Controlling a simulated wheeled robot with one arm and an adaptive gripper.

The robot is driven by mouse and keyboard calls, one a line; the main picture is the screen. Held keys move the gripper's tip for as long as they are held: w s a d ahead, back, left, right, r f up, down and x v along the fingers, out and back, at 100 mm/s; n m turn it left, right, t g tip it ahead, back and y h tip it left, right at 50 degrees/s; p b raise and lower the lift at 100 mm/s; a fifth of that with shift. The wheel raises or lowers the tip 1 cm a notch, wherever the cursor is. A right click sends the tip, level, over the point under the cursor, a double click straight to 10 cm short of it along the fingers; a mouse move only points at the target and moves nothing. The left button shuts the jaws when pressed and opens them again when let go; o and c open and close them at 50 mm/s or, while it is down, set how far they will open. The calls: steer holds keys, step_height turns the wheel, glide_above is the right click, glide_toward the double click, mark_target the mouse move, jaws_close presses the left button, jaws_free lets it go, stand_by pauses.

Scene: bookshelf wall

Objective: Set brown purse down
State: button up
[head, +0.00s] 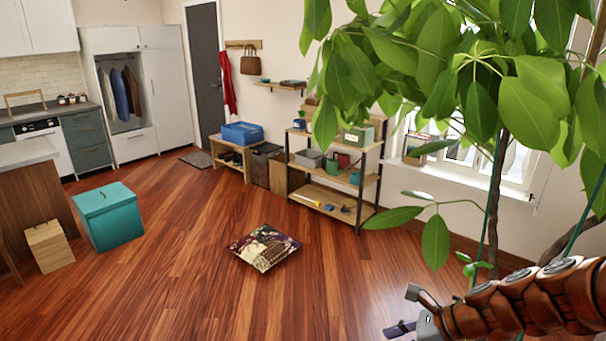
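A brown purse (250,65) hangs by its handles from the wooden hook rack (244,44) on the far wall. My gripper (406,312) is at the lower right of the head view, at the end of my orange-brown arm. It is far from the purse, low over the near floor side. Only small grey and dark parts of it show, and its fingers are not clear enough to tell open from shut. I see nothing held in it.
A patterned cushion (264,248) lies on the open wooden floor. A teal box (107,215) and a wooden box (49,246) stand left. A shelf unit (366,189) and a low bench (215,147) line the wall. A large plant (493,190) blocks the right.

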steer(key=s+a+r+n+g+h, duration=0.2)
steer(key=s+a+n, duration=0.1)
steer(key=s+n, duration=0.35)
steer(key=s+a+r+n+g+h, duration=0.1)
steer(key=s+a+r+n+g, duration=0.15)
steer(key=s+n, duration=0.4)
steer(key=s+d+r+n+h, duration=0.1)
steer(key=s+d+n+h, duration=0.1)
steer(key=s+n, duration=0.2)
steer(key=s+d+r+n+h, duration=0.1)
steer(key=s+d+n+h, duration=0.1)
steer(key=s+n, duration=0.3)
steer(key=shift+s+d+r+n+g+h, duration=0.25)
steer(key=shift+s+d+n+g+h, duration=0.25)
steer(key=shift+s, duration=0.7)
steer(key=shift+m, duration=0.3)
